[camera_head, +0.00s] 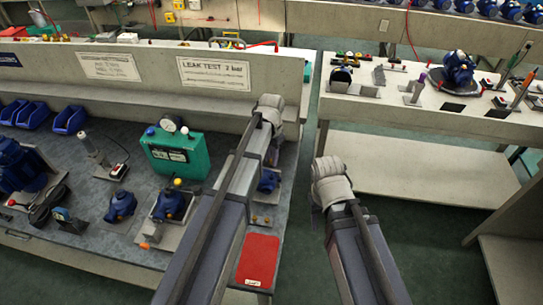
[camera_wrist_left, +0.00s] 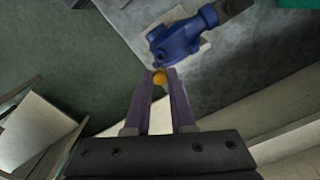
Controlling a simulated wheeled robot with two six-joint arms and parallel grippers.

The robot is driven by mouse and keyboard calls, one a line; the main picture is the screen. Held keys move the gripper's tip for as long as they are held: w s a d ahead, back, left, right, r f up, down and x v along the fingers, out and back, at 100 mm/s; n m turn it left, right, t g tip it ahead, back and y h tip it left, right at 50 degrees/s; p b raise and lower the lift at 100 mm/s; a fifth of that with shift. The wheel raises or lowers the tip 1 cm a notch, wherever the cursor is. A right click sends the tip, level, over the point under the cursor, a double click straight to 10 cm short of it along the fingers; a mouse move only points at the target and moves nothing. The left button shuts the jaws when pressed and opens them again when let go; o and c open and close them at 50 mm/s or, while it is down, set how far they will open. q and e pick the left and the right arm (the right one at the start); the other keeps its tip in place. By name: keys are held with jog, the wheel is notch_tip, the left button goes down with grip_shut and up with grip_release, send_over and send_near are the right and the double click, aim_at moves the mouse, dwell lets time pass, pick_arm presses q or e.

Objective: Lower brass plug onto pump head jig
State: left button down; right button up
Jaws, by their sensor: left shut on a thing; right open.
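In the left wrist view my left gripper (camera_wrist_left: 159,86) is shut on a small brass plug (camera_wrist_left: 160,77) at its fingertips. A blue pump head (camera_wrist_left: 178,38) on a light plate lies just beyond the tips. The plug appears close to its near end; I cannot tell whether they touch. In the head view the end of my left arm (camera_head: 270,108) is over the bench's right part and hides its fingers. A blue pump head (camera_head: 268,181) shows beside that arm. My right gripper (camera_head: 330,180) is open over the gap right of the bench, its fingers hard to make out.
A green leak tester (camera_head: 175,153), blue pump heads (camera_head: 170,204) (camera_head: 121,205) and a red tray (camera_head: 258,262) are on the left bench. A raised ledge runs behind. Another bench (camera_head: 430,115) with tools stands across a floor gap.

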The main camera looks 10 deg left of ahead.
aim_at(271, 175)
pick_arm(q)
jog(key=shift+f+b, duration=2.85)
jog(key=shift+f, duration=0.15)
jog(key=shift+f, duration=0.25)
jog(key=c, duration=0.7)
grip_release()
jog(key=shift+o, duration=0.4)
jog(key=o, duration=0.5)
jog(key=shift+o, duration=0.6)
notch_tip(271, 175, up, 9)
jog(key=p, duration=0.8)
jog(key=shift+r+p, duration=0.1)
jog(key=shift+p, duration=0.25)
